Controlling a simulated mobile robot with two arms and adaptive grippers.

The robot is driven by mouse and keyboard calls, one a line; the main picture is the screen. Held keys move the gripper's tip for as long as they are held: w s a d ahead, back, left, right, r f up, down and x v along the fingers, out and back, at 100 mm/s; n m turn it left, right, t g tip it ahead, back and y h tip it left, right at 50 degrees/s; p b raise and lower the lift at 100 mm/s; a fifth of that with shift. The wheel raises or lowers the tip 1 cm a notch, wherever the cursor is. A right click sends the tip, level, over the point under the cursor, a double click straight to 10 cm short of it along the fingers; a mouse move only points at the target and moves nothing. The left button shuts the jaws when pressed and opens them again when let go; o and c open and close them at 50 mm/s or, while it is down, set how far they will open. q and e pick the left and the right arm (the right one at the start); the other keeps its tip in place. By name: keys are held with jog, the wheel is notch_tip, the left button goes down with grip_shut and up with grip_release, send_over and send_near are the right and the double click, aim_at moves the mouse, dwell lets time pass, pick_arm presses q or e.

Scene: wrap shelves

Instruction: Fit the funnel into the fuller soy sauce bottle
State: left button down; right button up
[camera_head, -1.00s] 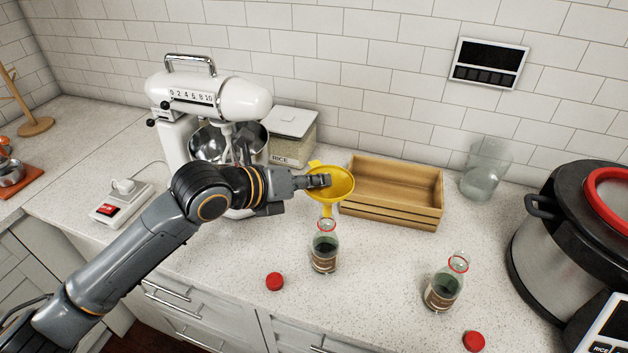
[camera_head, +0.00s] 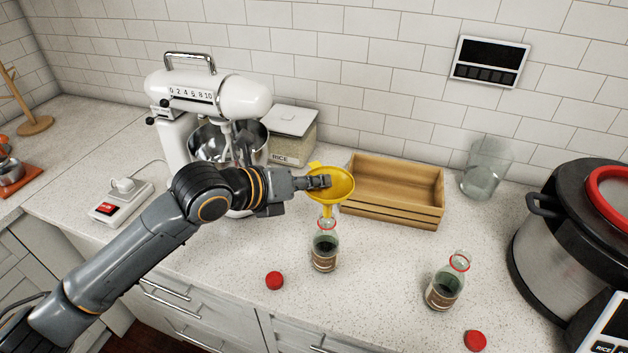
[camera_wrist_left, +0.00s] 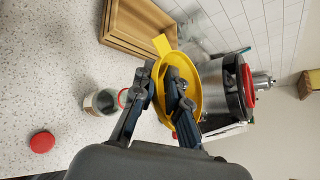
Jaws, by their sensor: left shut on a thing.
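My left gripper (camera_head: 320,181) is shut on the rim of the yellow funnel (camera_head: 340,186), which it holds upright with the spout down. The left soy sauce bottle (camera_head: 325,254) stands uncapped right under the spout. The spout's tip is at the bottle's mouth in the head view; I cannot tell whether it is inside. The right soy sauce bottle (camera_head: 444,291) also stands uncapped, apart from the funnel. Both hold dark liquid; which is fuller is hard to tell. The wrist view shows the funnel (camera_wrist_left: 185,75) between the fingers and one bottle (camera_wrist_left: 101,103). My right gripper is not in view.
Red caps lie on the counter, one (camera_head: 274,281) by the left bottle and one (camera_head: 475,341) by the right. A wooden crate (camera_head: 392,214) is behind the funnel. A mixer (camera_head: 215,97), rice container (camera_head: 293,140), glass (camera_head: 484,170) and cooker (camera_head: 555,250) stand around.

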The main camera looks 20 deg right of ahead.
pick_arm(q)
jog(key=shift+f+b, duration=1.3)
jog(key=shift+f, duration=0.55)
jog(key=c, duration=1.3)
grip_release()
jog(key=v, duration=1.2)
